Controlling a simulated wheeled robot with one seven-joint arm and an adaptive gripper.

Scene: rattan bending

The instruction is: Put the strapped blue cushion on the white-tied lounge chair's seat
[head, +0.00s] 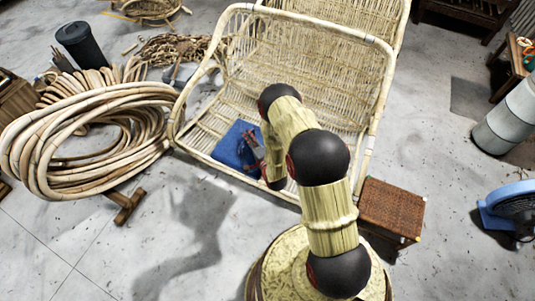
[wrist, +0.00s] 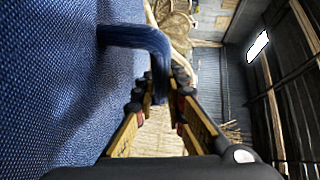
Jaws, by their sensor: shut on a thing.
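The blue cushion (head: 232,147) is at the front left of the lounge chair's seat (head: 207,121) in the head view. I cannot tell whether it touches the seat. The rattan lounge chair (head: 345,33) has pale ties on its top rail. My gripper (head: 252,143) is at the cushion's right side, partly hidden by my arm. In the wrist view, the cushion's woven blue face (wrist: 55,90) fills the left side. Its dark blue strap (wrist: 140,36) arches out to my gripper (wrist: 160,92), whose fingers are shut on it.
A big coil of rattan poles (head: 85,130) stands left of the chair. A brown woven stool (head: 392,208) stands at the chair's front right. A second rattan chair (head: 397,12) is behind. A blue fan (head: 510,205) and a pale drum (head: 508,115) are at the far right.

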